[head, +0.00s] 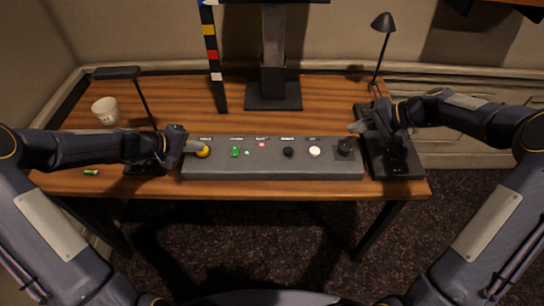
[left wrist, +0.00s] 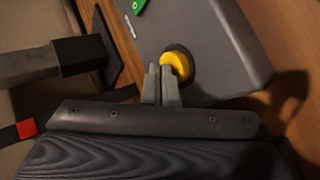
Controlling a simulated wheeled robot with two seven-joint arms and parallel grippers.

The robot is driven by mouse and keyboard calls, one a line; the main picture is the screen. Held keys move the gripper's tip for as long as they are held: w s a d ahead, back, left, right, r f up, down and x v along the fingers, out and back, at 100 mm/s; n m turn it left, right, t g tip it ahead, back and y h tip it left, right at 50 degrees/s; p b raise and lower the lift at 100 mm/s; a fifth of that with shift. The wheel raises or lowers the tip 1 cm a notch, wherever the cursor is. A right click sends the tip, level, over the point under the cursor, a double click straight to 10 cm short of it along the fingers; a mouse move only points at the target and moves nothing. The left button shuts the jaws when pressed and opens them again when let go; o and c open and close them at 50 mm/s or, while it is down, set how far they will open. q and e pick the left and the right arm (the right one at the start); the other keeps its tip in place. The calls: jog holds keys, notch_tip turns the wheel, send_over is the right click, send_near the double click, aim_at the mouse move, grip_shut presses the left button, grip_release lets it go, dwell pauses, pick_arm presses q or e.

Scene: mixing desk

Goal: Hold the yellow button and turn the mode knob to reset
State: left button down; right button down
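The grey control panel (head: 270,169) lies along the desk's front edge. The yellow button (head: 203,152) is at its left end. My left gripper (head: 194,147) is at this button; in the left wrist view its fingers (left wrist: 161,84) are together, with the tips at the yellow button (left wrist: 177,64), seemingly touching it. A black knob (head: 288,152) sits right of the panel's middle, and a larger dark knob (head: 345,147) is at the right end. The labels are too small to tell which is the mode knob. My right gripper (head: 356,128) is above and behind the right-end knob, its finger gap unclear.
A mug (head: 105,110), a green battery-like item (head: 91,172), a monitor stand (head: 273,92) and a lamp (head: 383,24) are around. The desk behind the panel is mostly clear.

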jog(key=shift+f+b, duration=0.4)
jog(key=shift+f, duration=0.05)
jog(key=c, duration=2.1)
grip_release()
jog(key=shift+c, duration=0.2)
